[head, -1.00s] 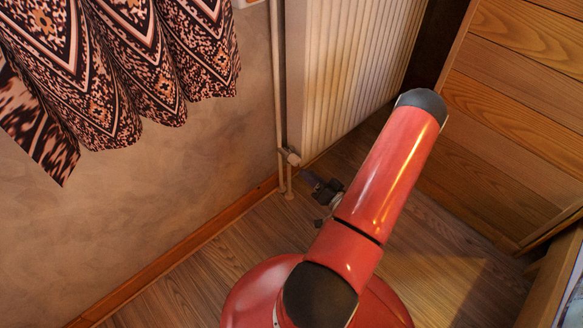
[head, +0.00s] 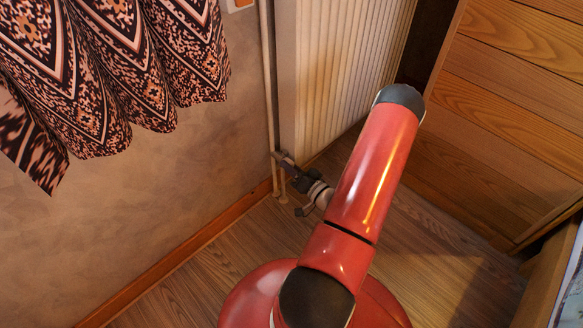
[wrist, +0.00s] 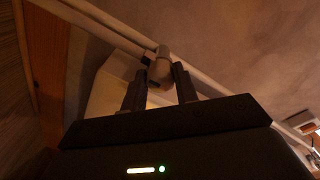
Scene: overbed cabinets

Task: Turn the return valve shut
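The return valve (wrist: 160,69) is a small pale fitting with a dark end, on the pipe at the radiator's lower corner. In the wrist view it sits between the tips of my gripper's two dark fingers (wrist: 158,80). The fingers are apart, with a narrow gap visible on each side of the valve, so the gripper looks open around it. In the head view my gripper (head: 283,158) reaches the pipe at the radiator's bottom corner and mostly hides the valve. My red arm hides part of the floor.
The white radiator (head: 340,70) stands above and behind the valve. A thin vertical pipe (head: 268,90) runs beside it along the wall. A patterned curtain (head: 120,70) hangs at the upper left. A wooden cabinet (head: 510,120) stands at the right. The wooden floor at left is clear.

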